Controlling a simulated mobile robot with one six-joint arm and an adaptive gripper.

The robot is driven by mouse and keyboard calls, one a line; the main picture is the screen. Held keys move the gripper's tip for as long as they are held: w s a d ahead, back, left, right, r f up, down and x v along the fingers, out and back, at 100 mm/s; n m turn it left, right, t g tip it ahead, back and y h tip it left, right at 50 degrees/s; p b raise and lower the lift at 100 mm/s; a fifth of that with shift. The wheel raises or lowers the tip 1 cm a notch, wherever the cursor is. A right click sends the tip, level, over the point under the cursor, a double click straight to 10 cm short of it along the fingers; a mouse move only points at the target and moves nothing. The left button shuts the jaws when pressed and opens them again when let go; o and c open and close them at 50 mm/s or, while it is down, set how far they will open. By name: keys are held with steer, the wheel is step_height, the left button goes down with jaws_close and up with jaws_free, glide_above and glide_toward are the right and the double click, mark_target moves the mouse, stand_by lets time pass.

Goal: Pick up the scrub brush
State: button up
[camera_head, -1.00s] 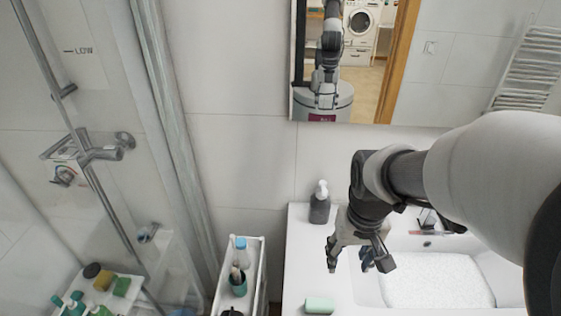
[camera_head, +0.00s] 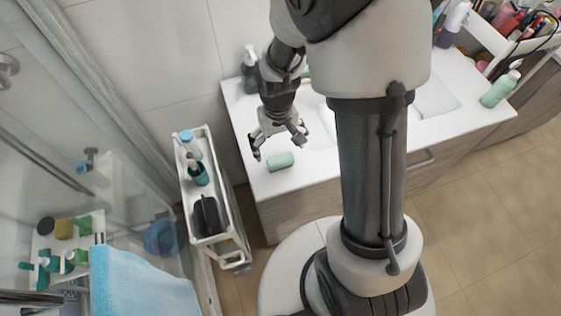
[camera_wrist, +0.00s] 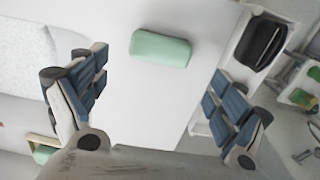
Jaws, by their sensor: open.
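A mint-green rounded block (camera_head: 281,161) lies on the white sink counter (camera_head: 292,182) near its left front corner. It also shows in the wrist view (camera_wrist: 161,47), top centre, with a plain smooth top. No bristles show, so I cannot tell whether it is the scrub brush. A dark oblong object (camera_head: 208,215) lies in the cart's top tray and shows at the wrist view's upper right (camera_wrist: 266,43); its kind is unclear too. My gripper (camera_head: 279,146) is open and empty above the counter, beside the green block. In the wrist view the block lies beyond the spread fingers (camera_wrist: 158,75).
A narrow white cart (camera_head: 227,167) with bottles stands left of the counter. A dark pump bottle (camera_head: 250,70) stands at the counter's back. A glass shower screen and a blue towel (camera_head: 140,285) are at left. A green bottle (camera_head: 500,90) stands at the counter's right.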

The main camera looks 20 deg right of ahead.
mark_target(279, 155)
step_height(279, 155, down, 6)
steer(key=shift+s+d+r+b, duration=0.1)
steer(key=shift+r+b, duration=0.05)
steer(key=shift+b, duration=0.85)
steer(key=shift+r, duration=0.1)
steer(key=c, duration=1.2)
steer(key=shift+o, duration=0.2)
